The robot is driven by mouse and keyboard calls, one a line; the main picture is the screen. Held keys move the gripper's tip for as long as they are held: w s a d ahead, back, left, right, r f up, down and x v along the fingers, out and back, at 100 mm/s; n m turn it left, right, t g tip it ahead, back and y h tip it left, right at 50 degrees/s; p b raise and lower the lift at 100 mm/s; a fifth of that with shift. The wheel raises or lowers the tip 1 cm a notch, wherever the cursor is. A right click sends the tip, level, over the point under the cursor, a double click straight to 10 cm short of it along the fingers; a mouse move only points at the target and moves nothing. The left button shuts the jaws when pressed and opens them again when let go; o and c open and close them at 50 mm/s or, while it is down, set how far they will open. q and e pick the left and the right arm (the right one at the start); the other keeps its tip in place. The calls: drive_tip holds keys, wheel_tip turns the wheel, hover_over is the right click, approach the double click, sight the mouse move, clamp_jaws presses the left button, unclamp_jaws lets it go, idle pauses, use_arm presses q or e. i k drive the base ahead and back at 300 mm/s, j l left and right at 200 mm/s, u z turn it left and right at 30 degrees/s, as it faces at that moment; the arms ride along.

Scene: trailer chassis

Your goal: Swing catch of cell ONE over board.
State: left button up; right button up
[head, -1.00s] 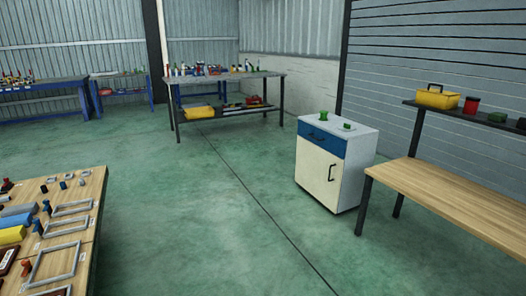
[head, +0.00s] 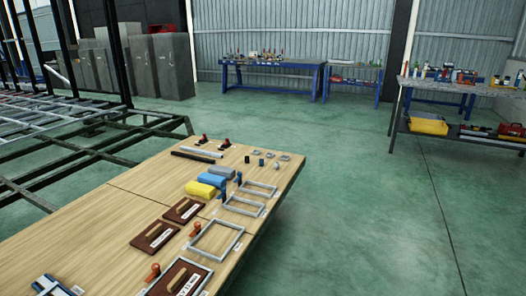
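On the wooden table, several grey rectangular frames stand in a row along the right edge. The nearest frame (head: 207,274) has a brown board (head: 176,281) with a light wooden handle inside it. An orange-red catch (head: 153,272) stands at its upper left corner; I cannot tell whether it overlaps the board. The larger empty frame (head: 237,232) has an orange-red catch (head: 195,230) at its left. Smaller empty frames (head: 261,206) further back have blue catches (head: 224,192). White labels lie beside the frames, too small to read, so I cannot tell which is cell ONE. Neither gripper shows.
Two loose brown boards (head: 154,236) lie left of the frames. Blue, yellow and grey blocks (head: 200,189), dark and grey bars (head: 193,156) and small parts lie further back. A dark metal chassis (head: 75,145) stands left. Green floor (head: 350,200) is clear on the right.

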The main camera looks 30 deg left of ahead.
sight(156, 267)
drive_tip(key=i+j+u, duration=0.1)
drive_tip(key=i+u, duration=0.3)
drive_tip(key=i+l+u, duration=0.1)
drive_tip(key=i+u, duration=0.3)
drive_tip(key=i+l+u, duration=0.2)
drive_tip(key=i+u, duration=0.2)
drive_tip(key=i, duration=0.1)
